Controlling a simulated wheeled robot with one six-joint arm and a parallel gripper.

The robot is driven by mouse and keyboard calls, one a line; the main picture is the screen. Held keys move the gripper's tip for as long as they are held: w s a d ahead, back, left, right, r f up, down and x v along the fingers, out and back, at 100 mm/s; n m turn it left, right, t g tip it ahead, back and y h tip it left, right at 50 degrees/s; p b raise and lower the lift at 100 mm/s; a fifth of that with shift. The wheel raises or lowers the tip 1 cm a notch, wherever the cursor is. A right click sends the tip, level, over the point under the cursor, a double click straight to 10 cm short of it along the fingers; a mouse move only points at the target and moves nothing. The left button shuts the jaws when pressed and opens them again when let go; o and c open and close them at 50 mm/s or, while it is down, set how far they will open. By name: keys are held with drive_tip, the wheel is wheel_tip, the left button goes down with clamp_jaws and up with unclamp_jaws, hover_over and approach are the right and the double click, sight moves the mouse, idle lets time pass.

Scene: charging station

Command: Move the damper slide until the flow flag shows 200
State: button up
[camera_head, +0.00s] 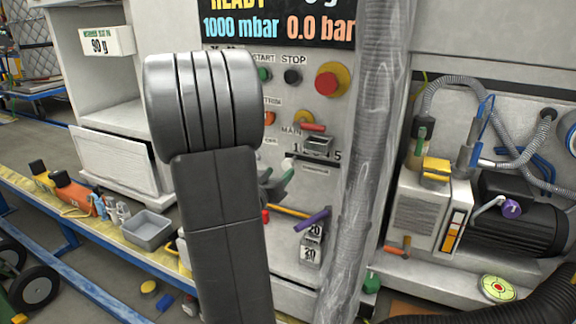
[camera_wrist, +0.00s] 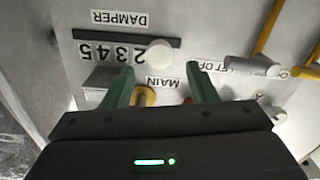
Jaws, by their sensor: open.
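In the wrist view, which is upside down, the damper slide's white round knob (camera_wrist: 158,52) stands beside the digit 2, at the low-number end of the scale. Its dark slot (camera_wrist: 110,38) runs under the DAMPER label (camera_wrist: 118,19). The knob also shows in the head view (camera_head: 288,164). My gripper (camera_wrist: 159,72) is open and empty, its two green fingers spread to either side of the knob in the picture. I cannot tell how deep they reach. In the head view a green finger (camera_head: 279,186) shows beside my arm. I cannot make out the flow flag.
A yellow knob (camera_wrist: 144,95) and MAIN label (camera_wrist: 165,83) lie between the fingers in the wrist view. Yellow handles (camera_wrist: 264,30) stand at its upper right.

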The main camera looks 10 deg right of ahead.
sight(286, 165)
drive_tip(key=x, duration=0.6)
drive_tip(key=shift+w+d, duration=0.2)
drive_tip(key=shift+w, duration=0.05)
clamp_jaws()
drive_tip(key=s+d, duration=0.1)
drive_tip(key=s+d+b, duration=0.1)
drive_tip(key=d, duration=0.1)
drive_tip(key=s+d, duration=0.1)
drive_tip(key=d, duration=0.1)
drive_tip(key=shift+s+d, duration=0.2)
drive_tip(key=shift+s, duration=0.15)
unclamp_jaws()
